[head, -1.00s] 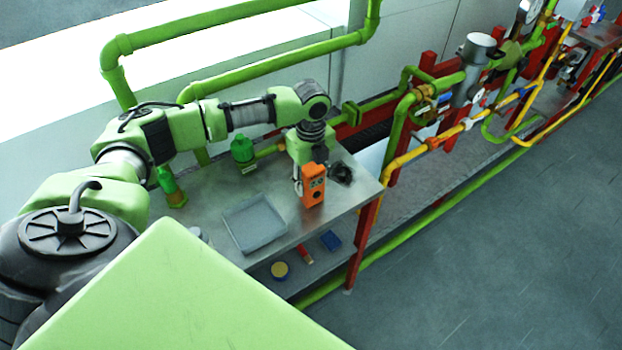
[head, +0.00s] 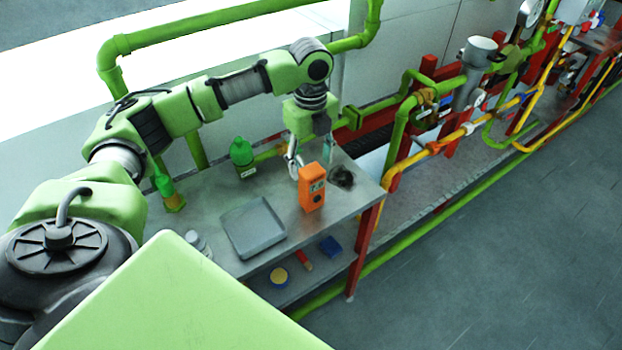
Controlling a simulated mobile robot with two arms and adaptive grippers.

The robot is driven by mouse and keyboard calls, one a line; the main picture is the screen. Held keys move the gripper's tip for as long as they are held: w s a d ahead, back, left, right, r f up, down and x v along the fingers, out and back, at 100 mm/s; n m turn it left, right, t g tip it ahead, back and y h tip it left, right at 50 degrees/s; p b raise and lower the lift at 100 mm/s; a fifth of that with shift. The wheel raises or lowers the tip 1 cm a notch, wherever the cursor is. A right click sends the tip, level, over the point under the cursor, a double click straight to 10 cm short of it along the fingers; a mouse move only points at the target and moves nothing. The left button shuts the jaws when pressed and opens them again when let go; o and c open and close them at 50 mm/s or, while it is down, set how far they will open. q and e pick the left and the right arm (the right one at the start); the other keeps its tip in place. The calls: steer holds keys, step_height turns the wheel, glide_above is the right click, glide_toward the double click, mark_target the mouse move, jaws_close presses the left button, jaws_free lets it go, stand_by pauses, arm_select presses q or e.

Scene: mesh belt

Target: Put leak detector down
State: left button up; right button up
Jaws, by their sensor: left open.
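The leak detector (head: 312,187) is an orange box with a dark display. It stands upright on the metal table (head: 205,232), near the table's front right part. My left gripper (head: 310,162) is open, above and just behind the detector, with its fingers partly hidden by it. The fingers look clear of the detector's top. My right gripper is not in view.
A grey tray (head: 253,228) lies left of the detector. Green bottles (head: 242,157) stand at the back left, and a dark object (head: 342,177) sits right of the detector. Red-framed pipes (head: 420,110) run beyond the table. A lower shelf holds small items.

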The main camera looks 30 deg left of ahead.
arm_select(q)
steer(key=shift+r, duration=1.8)
